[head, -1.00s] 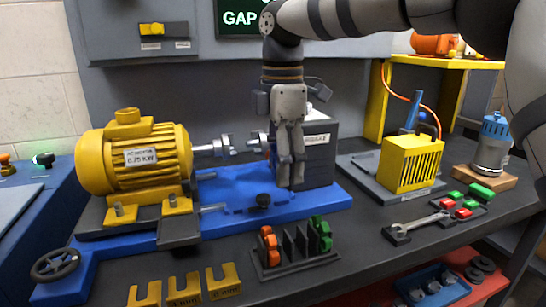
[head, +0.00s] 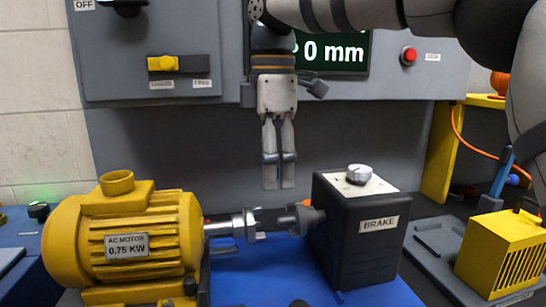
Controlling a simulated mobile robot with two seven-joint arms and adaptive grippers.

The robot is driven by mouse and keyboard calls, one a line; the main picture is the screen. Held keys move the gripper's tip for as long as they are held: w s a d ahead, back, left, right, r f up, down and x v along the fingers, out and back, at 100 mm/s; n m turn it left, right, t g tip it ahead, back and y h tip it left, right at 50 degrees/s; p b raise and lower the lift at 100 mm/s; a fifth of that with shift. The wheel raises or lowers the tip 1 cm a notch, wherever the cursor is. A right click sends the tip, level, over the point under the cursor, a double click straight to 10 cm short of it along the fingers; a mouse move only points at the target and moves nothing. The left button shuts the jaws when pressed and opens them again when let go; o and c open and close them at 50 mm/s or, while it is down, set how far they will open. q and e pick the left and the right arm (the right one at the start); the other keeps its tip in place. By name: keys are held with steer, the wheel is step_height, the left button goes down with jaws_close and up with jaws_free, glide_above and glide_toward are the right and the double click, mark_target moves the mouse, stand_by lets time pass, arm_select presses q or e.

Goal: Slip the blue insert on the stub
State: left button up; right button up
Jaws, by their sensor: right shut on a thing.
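My right gripper (head: 279,187) hangs fingers down in front of the grey back panel, above the gap between motor and brake. It is shut on a small dark bluish piece (head: 279,158), which I take for the blue insert; the fingers hide most of it. Below stand the yellow AC motor (head: 150,225) with a silver shaft hub (head: 245,224), and the dark brake box (head: 362,250) with a darker hub (head: 312,217) facing it. A bit of orange shows near the brake-side hub. I cannot tell which end is the stub. My left gripper is not in view.
A yellow switch (head: 162,63) and a red button (head: 409,54) are on the panel. A yellow slotted box (head: 500,252) stands at the right. The blue base (head: 262,270) lies below the shafts.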

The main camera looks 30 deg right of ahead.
mark_target(291, 216)
steer(key=shift+s+d+f, duration=0.1)
steer(key=shift+d+f, duration=0.45)
steer(key=shift+f, duration=1.2)
steer(key=shift+s+d+f, duration=0.15)
steer(key=shift+d+f, duration=0.35)
steer(key=shift+f, duration=1.2)
steer(key=shift+s+d+f, duration=0.1)
steer(key=shift+d+f, duration=0.45)
steer(key=shift+f, duration=1.2)
steer(key=o, duration=1.2)
step_height(291, 216, up, 12)
